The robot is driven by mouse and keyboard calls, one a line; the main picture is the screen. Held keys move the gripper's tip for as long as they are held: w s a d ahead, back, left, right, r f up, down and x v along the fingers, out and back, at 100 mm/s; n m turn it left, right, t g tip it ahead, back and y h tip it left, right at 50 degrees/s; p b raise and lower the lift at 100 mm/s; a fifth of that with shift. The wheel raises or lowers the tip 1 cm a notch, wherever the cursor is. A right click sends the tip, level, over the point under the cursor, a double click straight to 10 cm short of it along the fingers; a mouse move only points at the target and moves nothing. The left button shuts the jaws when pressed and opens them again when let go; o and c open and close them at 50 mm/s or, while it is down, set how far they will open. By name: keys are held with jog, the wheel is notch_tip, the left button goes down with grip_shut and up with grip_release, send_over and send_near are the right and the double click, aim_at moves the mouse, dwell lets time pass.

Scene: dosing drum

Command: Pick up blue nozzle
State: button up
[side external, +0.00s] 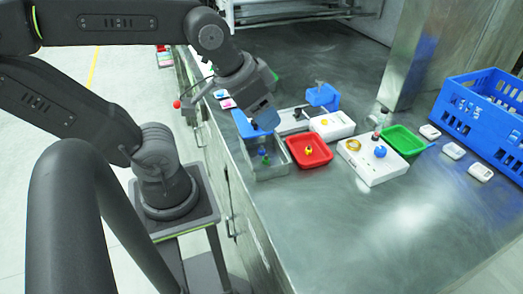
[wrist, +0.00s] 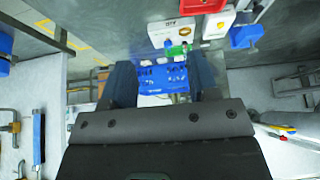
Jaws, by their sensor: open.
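Two small blue pieces could be the blue nozzle, and I cannot tell which. One is a small blue piece (side external: 263,152) in the grey metal tray (side external: 270,172), beside a green bit. The other is a rounded blue piece (side external: 380,151) on the white box (side external: 372,172). My gripper (side external: 266,119) is above the back of the grey tray, apart from both pieces. In the wrist view my gripper (wrist: 163,75) shows its two dark fingers spread wide with nothing held between them. No blue nozzle can be made out clearly there.
A red tray (side external: 325,160) with a yellow piece stands right of the grey tray. A green tray (side external: 404,143), a blue holder (side external: 323,97) and a blue crate (side external: 475,112) stand farther back or right. The crate also shows in the wrist view (wrist: 160,86). The front right counter is clear.

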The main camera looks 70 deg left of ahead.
jog(key=c, duration=0.3)
dwell(0.4)
jog(key=m+g+y, duration=0.5)
jog(key=m+g, duration=0.1)
jog(key=m, duration=1.3)
send_near(262, 150)
jog(key=x, duration=0.4)
jog(key=a+x, duration=0.1)
jog(key=x, duration=0.3)
jog(key=shift+w, duration=0.1)
